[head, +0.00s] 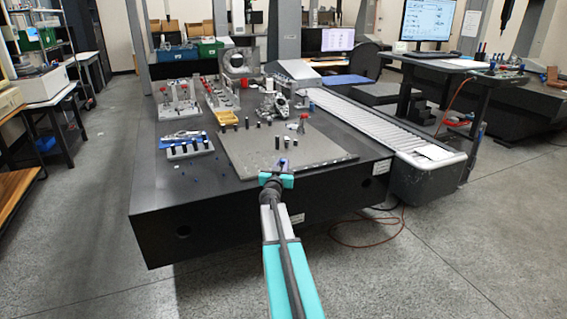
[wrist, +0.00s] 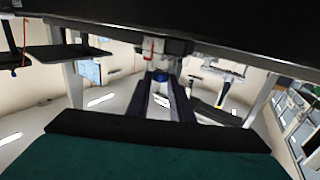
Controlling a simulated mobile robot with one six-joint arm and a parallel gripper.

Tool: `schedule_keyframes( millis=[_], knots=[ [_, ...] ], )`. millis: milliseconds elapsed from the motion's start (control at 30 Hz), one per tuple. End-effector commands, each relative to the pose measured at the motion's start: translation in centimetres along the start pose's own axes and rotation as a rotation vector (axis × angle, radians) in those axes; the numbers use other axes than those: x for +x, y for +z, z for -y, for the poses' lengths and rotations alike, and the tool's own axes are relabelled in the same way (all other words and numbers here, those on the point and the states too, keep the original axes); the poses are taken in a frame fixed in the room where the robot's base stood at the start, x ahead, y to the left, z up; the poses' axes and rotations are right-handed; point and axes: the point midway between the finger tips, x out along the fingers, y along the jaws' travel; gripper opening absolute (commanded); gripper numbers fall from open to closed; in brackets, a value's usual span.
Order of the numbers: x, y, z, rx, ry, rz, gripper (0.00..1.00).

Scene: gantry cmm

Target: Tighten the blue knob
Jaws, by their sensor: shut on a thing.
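A small blue knob (head: 283,162) shows at the front edge of the grey plate (head: 335,152), at the tip of my arm. My gripper (head: 280,172) reaches it from the front and is shut on it. In the wrist view the two dark fingers of my gripper (wrist: 160,88) point away from the camera. A bit of blue, the knob (wrist: 161,76), shows between their tips. The fingers hide much of the knob, so I cannot tell how far it is turned.
A grey-blue rack (head: 188,150) sits to the left on the black table (head: 150,190). A ribbed conveyor-like cover (head: 355,118) runs along the right. The floor in front is mostly clear.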

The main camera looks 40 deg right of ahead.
Motion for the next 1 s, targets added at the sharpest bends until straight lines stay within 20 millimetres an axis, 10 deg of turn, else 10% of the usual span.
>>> schedule_keyframes(
  millis=[300,333,433,1000],
  knots=[
    [-0.15,0.29,-0.19,0.000,0.004,0.002,0.00],
    [-0.16,0.29,-0.20,0.000,0.004,0.002,0.21],
    [-0.15,0.26,-0.17,0.000,0.003,0.002,0.38],
    [-0.95,0.02,-0.08,-0.001,0.001,0.001,0.39]
  ],
)
